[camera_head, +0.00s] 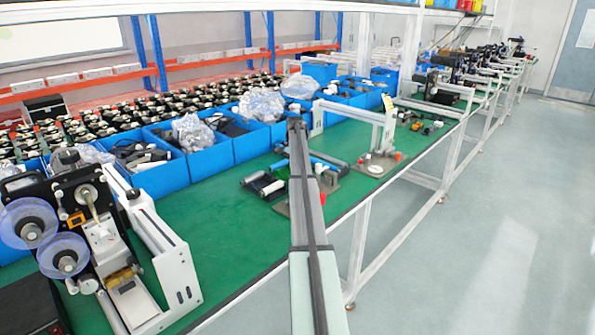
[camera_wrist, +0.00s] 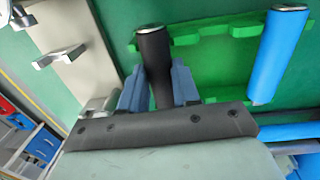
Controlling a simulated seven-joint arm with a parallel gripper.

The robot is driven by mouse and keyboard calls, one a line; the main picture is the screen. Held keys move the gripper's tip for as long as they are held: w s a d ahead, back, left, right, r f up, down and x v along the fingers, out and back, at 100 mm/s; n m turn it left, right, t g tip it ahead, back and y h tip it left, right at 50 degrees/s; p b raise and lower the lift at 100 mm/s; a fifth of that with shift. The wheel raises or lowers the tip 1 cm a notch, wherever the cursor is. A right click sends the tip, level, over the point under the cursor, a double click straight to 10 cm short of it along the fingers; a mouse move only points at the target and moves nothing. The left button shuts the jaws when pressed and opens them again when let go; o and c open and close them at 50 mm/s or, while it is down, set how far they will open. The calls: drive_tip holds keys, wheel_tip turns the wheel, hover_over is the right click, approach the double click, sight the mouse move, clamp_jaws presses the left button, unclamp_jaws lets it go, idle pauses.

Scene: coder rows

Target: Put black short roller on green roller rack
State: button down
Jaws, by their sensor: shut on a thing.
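The black short roller (camera_wrist: 153,55) stands between the two blue-grey fingers of my gripper (camera_wrist: 158,82) in the wrist view. The gripper is shut on it, and the roller's pale end cap points away from the palm. The green roller rack (camera_wrist: 213,62) lies beside and beyond the roller, to its right, with notched edges. A blue roller (camera_wrist: 277,50) lies along the rack's right side. I cannot tell whether the black roller touches the rack. In the head view my arm hides the gripper, and small green rack parts (camera_head: 250,182) show left of the arm.
Blue bins (camera_head: 185,165) line the table's back side. A reel machine (camera_head: 75,235) stands at the left. A white frame (camera_head: 375,115) stands right of my arm.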

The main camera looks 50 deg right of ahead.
drive_tip(key=c, duration=0.7)
unclamp_jaws()
drive_tip(key=shift+c, duration=0.2)
wheel_tip(320, 180, up, 14)
drive_tip(key=w, duration=0.1)
drive_tip(key=shift+f, duration=0.15)
drive_tip(key=shift+d, duration=0.1)
